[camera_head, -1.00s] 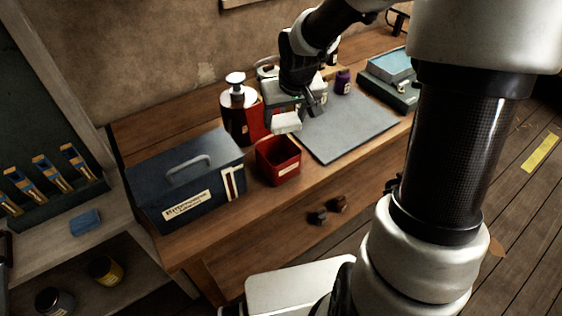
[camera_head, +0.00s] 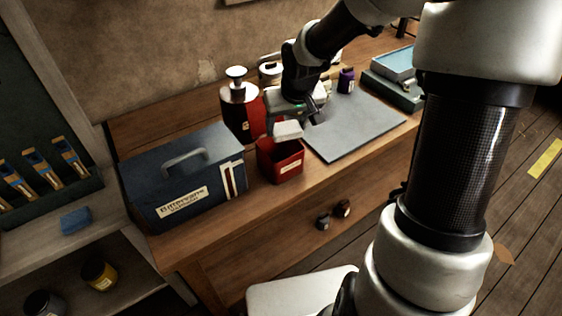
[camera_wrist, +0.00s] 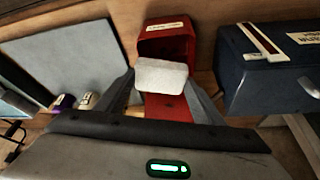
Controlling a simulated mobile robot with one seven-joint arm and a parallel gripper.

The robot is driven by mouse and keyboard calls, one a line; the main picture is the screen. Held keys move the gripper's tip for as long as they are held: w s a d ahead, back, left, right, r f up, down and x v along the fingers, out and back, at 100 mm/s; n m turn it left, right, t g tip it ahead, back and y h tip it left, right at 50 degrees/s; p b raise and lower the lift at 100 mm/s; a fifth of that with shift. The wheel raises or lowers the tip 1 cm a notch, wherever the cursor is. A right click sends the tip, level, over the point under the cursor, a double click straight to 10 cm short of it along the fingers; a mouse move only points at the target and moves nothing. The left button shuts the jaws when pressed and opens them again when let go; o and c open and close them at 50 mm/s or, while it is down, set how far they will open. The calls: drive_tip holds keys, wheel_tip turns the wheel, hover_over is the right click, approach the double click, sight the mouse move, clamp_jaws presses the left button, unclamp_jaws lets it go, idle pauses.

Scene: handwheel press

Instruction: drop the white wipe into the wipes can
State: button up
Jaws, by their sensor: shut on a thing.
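The white wipe (camera_head: 288,130) is a small pale block held in my gripper (camera_head: 296,122). It also shows in the wrist view (camera_wrist: 161,76), between the two fingertips of my gripper (camera_wrist: 163,82). The wipes can is taken to be the open square red can (camera_head: 280,163), which has a pale label and stands at the bench's front edge. In the wrist view the red can (camera_wrist: 166,40) lies behind the wipe, which covers part of it. In the head view the wipe is over the can's back rim. Whether they touch cannot be told.
A dark blue toolbox (camera_head: 184,178) stands left of the can. A red dispenser with a metal top (camera_head: 240,108) stands behind it. A grey mat (camera_head: 358,128) lies to the right. Purple bottle (camera_head: 346,80) and teal box (camera_head: 393,64) stand farther back.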

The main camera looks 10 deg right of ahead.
drive_tip(key=o, duration=1.1)
drive_tip(key=shift+r, duration=0.1)
drive_tip(key=p+v, duration=0.3)
drive_tip(key=v, duration=1.4)
drive_tip(key=shift+r+p, duration=0.3)
drive_tip(key=shift+p, duration=0.05)
